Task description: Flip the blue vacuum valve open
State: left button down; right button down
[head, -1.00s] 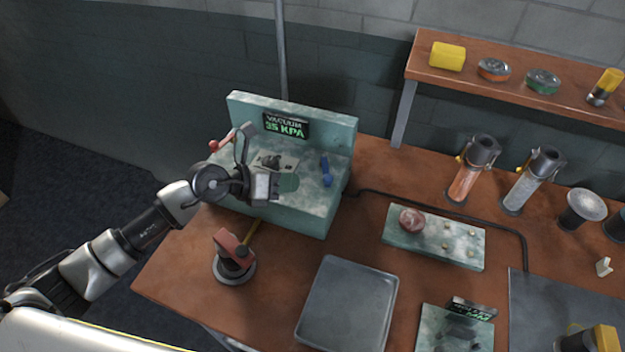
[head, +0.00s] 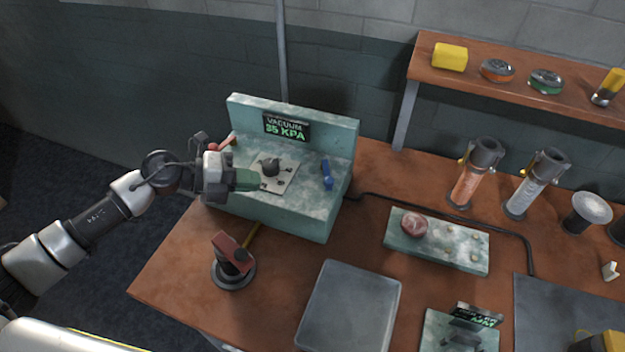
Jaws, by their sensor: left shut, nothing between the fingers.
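The blue valve handle (head: 327,174) sits on the right part of the top of the pale green vacuum unit (head: 290,212). It runs roughly front to back, toward the unit's back panel. The display (head: 286,126) on that panel reads "VACUUM 35 KPA". My left gripper (head: 248,180) is over the left part of the unit, with its green tip pointing right. It is shut and empty, well to the left of the blue handle and apart from it. My right gripper is not in view.
A red handle (head: 226,143) is partly hidden behind my left gripper. A red-topped device (head: 232,258) and a grey tray (head: 349,310) stand in front. A black hose runs right.

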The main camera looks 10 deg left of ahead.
pick_arm(q)
jog(key=p, duration=0.4)
send_near(327, 173)
jog(key=d, duration=0.2)
jog(key=s+d, duration=0.1)
jog(key=d, duration=0.1)
jog(key=d+f, duration=0.1)
jog(key=d, duration=0.1)
jog(key=shift+s+f, duration=0.1)
jog(key=shift+s, duration=0.1)
jog(key=shift+d, duration=0.1)
